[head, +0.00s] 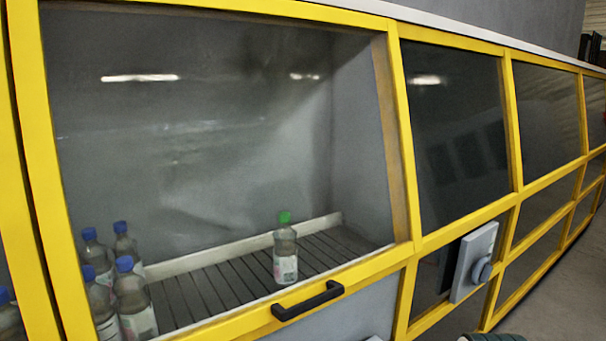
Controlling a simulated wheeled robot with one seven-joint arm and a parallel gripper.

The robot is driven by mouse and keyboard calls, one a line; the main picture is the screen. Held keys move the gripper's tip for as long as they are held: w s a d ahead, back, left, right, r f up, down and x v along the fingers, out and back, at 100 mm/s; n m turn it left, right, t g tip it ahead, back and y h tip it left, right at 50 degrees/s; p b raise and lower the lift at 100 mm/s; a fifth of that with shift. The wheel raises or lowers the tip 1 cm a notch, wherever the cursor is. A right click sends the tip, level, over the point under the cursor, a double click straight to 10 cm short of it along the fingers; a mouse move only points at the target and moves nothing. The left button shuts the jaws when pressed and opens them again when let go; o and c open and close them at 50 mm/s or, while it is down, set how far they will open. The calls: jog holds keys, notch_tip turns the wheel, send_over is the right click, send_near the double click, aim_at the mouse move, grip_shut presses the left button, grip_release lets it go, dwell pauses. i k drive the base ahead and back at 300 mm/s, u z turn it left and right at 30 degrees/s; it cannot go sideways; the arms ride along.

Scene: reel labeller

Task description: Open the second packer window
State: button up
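A large yellow-framed packer window (200,180) fills the left and middle of the head view. It looks shut, with lights reflected in its glass. A black bar handle (307,301) is fixed on the yellow rail along its bottom edge. Behind the glass, a bottle with a green cap (285,250) stands on a slatted conveyor (220,283). Several bottles with blue caps (125,290) stand at the lower left. Which window counts as the second cannot be told from this view. My gripper is not identifiable; a dark ribbed part shows at the bottom edge.
More dark yellow-framed panels (455,130) run back to the right. A grey box with a round knob (474,262) sticks out from a lower panel right of the handle. Open grey floor (560,295) shows at the lower right.

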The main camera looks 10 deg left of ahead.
aim_at(25, 21)
jog(key=u, duration=1)
jog(key=k, duration=0.35)
jog(key=z, duration=0.75)
